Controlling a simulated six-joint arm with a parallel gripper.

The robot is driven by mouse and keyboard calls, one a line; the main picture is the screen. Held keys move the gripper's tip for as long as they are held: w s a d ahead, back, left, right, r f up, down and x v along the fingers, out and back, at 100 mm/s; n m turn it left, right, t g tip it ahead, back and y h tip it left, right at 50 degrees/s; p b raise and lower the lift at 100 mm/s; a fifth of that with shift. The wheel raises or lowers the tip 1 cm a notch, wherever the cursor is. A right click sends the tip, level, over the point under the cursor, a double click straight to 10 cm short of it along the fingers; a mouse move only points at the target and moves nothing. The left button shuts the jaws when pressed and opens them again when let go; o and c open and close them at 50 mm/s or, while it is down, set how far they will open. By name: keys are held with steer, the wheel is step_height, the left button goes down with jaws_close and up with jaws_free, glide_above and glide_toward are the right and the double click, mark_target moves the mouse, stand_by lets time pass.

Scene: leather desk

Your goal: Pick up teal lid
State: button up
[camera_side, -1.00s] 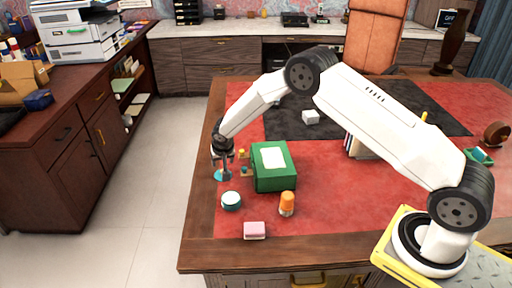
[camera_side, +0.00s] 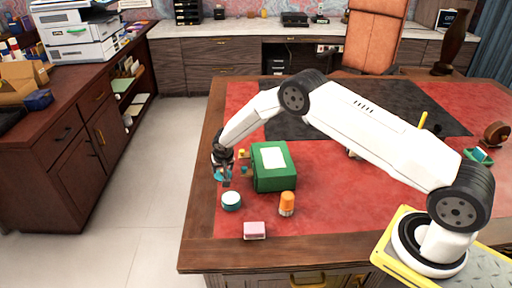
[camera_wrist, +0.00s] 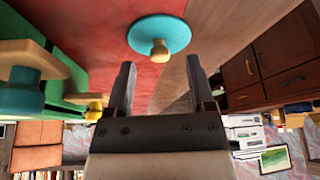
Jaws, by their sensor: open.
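The teal lid (camera_wrist: 150,33) is a round disc with a small tan knob, lying on the red desk top near its wooden edge. In the wrist view it sits just beyond my fingertips, roughly centred between them. In the side view the lid (camera_side: 219,176) is partly hidden by my gripper (camera_side: 223,179), which is low over the desk right at it. My gripper (camera_wrist: 160,75) is open, with nothing between its fingers.
A green box (camera_side: 273,180) with a white top patch stands close to the right of my gripper.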

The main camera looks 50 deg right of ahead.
steer(key=shift+x, duration=1.05)
jaws_close()
